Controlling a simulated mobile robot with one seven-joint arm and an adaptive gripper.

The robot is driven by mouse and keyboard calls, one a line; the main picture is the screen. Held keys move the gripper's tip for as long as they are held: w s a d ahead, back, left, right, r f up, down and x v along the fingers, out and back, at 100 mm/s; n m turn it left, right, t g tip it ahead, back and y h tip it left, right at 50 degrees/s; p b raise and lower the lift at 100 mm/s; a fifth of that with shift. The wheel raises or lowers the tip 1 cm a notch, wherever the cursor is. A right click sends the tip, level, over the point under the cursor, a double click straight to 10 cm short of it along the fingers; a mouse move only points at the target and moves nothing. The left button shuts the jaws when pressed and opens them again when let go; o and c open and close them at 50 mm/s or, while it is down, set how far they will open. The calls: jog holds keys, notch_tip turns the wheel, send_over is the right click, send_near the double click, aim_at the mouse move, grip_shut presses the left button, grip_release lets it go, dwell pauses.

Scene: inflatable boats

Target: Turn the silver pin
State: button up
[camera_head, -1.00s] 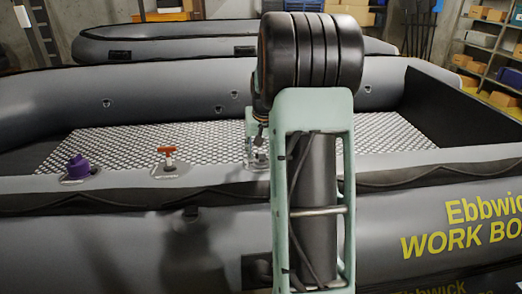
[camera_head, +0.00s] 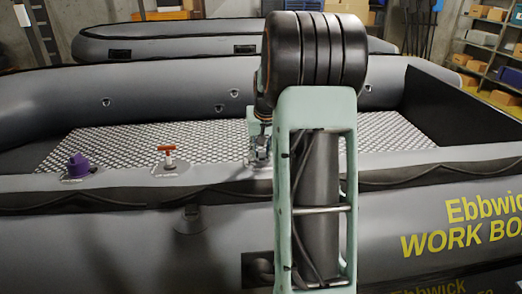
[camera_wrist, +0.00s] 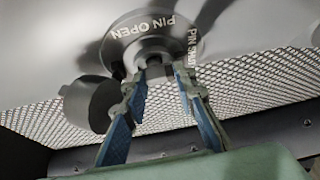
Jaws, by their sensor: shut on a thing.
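The silver pin (camera_wrist: 154,70) stands at the middle of a round grey plate in the wrist view. The plate (camera_wrist: 128,44) carries the words "PIN OPEN" and "PIN SHUT". My gripper (camera_wrist: 160,72) is shut on the pin, with one blue-padded finger on each side. The fingertips hide much of the pin. In the head view my gripper (camera_head: 257,150) is at the near tube of the boat, partly behind my own arm. The pin cannot be made out clearly there.
A purple knob (camera_head: 78,166) and an orange T-handle (camera_head: 167,154) stand on the near tube to the left. A dark round cap (camera_wrist: 90,103) hangs beside the plate in the wrist view. A second boat (camera_head: 160,45) lies behind, with shelves (camera_head: 486,45) at the right.

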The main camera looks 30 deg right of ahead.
jog(key=n+y, duration=0.1)
jog(key=n+b, duration=0.1)
jog(key=n+y, duration=0.1)
jog(key=n, duration=0.1)
jog(key=shift+s+d+t+y, duration=0.15)
jog(key=shift+d+t+y, duration=0.15)
jog(key=shift+t, duration=0.1)
jog(key=n+y, duration=0.1)
jog(key=n, duration=0.1)
jog(key=n+y, duration=0.1)
jog(key=n, duration=0.1)
jog(key=shift+d+y, duration=0.15)
jog(key=shift+y, duration=0.15)
jog(key=n+g+y+p, duration=0.1)
jog(key=n+p, duration=0.1)
jog(key=n+g+y+p, duration=0.1)
jog(key=n+p, duration=0.1)
jog(key=n, duration=0.1)
jog(key=shift+d+r+n+y, duration=0.2)
jog(key=shift+n+y, duration=0.1)
jog(key=n+p, duration=0.1)
jog(key=n+g+p, duration=0.1)
jog(key=n+p, duration=0.1)
jog(key=shift+d+f+y, duration=0.15)
jog(key=shift+y, duration=0.25)
jog(key=shift+f+n+g+p, duration=0.1)
jog(key=shift+n+g+p, duration=0.2)
jog(key=shift+p, duration=0.05)
jog(key=o, duration=1.2)
jog(key=shift+c, duration=0.2)
